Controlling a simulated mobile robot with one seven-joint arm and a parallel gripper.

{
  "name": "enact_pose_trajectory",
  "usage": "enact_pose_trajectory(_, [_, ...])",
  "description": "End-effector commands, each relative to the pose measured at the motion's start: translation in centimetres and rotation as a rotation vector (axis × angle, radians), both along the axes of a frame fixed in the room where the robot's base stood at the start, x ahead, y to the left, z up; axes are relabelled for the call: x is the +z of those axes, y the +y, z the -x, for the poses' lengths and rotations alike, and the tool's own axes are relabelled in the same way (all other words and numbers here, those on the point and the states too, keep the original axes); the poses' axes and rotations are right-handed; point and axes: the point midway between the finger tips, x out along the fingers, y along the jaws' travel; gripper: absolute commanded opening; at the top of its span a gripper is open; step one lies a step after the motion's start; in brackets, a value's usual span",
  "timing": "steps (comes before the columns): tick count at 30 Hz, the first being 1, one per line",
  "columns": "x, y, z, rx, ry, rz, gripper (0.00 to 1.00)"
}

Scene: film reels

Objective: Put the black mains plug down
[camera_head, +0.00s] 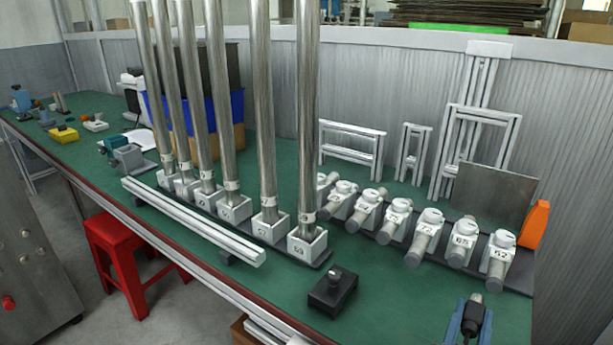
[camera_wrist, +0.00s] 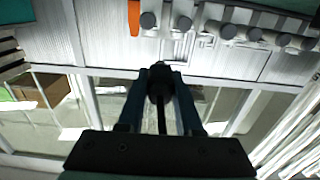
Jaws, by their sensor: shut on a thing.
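My gripper (camera_head: 468,322) shows at the bottom right of the head view, its blue fingers shut on the black mains plug (camera_head: 473,313). It seems to be over the front right part of the green bench (camera_head: 400,310); I cannot tell how high. In the wrist view the dark plug (camera_wrist: 160,82) sits between the two fingertips (camera_wrist: 160,95), with a dark strip running back from it toward the palm.
A row of numbered white fittings (camera_head: 429,237) lies behind the gripper, with an orange piece (camera_head: 534,224) to the right. A black block (camera_head: 332,292) stands left on the bench. Several tall metal tubes (camera_head: 309,120) rise further left. Bare green bench lies between block and gripper.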

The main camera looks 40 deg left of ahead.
Motion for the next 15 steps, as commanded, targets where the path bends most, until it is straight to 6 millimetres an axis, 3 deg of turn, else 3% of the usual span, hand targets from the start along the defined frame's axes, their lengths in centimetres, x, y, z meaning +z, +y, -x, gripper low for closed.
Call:
enact_pose_trajectory(8, [-0.5, 0.0, 0.0, 0.0, 0.001, 0.0, 0.0])
enact_pose_trajectory(15, [-4.9, 0.0, 0.0, 0.0, 0.003, 0.001, 0.0])
